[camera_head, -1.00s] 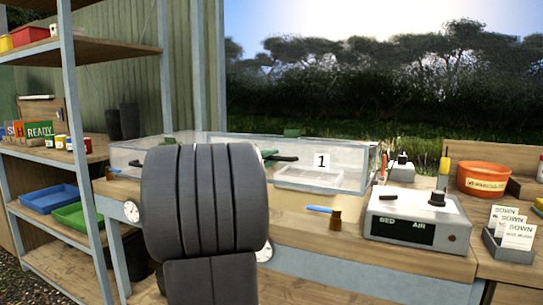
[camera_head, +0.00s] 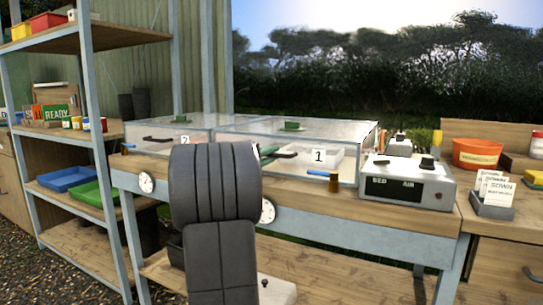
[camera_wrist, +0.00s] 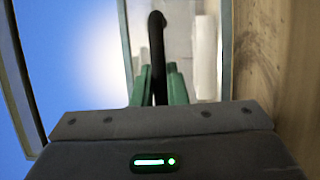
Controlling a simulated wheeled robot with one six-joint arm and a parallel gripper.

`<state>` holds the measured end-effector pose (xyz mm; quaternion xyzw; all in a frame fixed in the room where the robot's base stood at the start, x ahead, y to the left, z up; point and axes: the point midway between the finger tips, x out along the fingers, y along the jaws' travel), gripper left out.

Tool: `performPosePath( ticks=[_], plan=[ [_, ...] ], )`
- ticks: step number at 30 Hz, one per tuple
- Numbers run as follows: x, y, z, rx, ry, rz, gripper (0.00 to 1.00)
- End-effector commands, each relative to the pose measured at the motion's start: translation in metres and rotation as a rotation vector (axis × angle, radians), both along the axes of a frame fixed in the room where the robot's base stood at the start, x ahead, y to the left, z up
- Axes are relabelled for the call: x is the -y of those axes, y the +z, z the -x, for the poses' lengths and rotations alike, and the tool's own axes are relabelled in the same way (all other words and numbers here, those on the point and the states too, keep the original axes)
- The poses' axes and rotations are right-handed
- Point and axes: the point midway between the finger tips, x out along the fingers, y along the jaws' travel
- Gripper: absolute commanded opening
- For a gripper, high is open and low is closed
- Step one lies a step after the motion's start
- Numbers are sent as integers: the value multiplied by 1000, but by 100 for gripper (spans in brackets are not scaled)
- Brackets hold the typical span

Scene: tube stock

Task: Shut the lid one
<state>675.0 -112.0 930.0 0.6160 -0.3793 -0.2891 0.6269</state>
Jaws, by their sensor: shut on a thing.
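The clear lid one (camera_head: 335,130) lies over the right half of the glass-sided box, above the number 1 card (camera_head: 319,155). It looks close to level, but I cannot tell whether its front edge rests on the box. A green knob (camera_head: 291,126) sits on its top. My gripper (camera_head: 266,153) is at the lid's front, mostly hidden behind my arm. In the wrist view, its green fingers (camera_wrist: 157,86) are shut on the black lid handle (camera_wrist: 157,45).
The other lid, with a dark handle (camera_head: 158,139) and the number 2 card (camera_head: 184,139), is to the left. A control box (camera_head: 408,183) stands right of the box. A blue-handled tool (camera_head: 318,173) lies in front. A shelf rack (camera_head: 92,120) stands at left.

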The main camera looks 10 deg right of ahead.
Motion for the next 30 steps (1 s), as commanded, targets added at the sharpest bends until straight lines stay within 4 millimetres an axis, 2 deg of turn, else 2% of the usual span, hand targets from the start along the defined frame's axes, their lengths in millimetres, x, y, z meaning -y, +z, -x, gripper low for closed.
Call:
performPosePath(
  ticks=[1,2,3,4,17,20,30],
  plan=[
    [1,-15,-1,-22,-4,-9,0],
    [1,-15,-1,-22,-4,-9,0],
    [1,-15,-1,-22,-4,-9,15],
    [1,-15,-1,-22,-4,-9,20],
    [-5,-12,2,-20,0,-7,21],
    [-16,-12,9,-21,2,-6,21],
    [-80,-18,52,-16,3,-5,21]
  ],
)
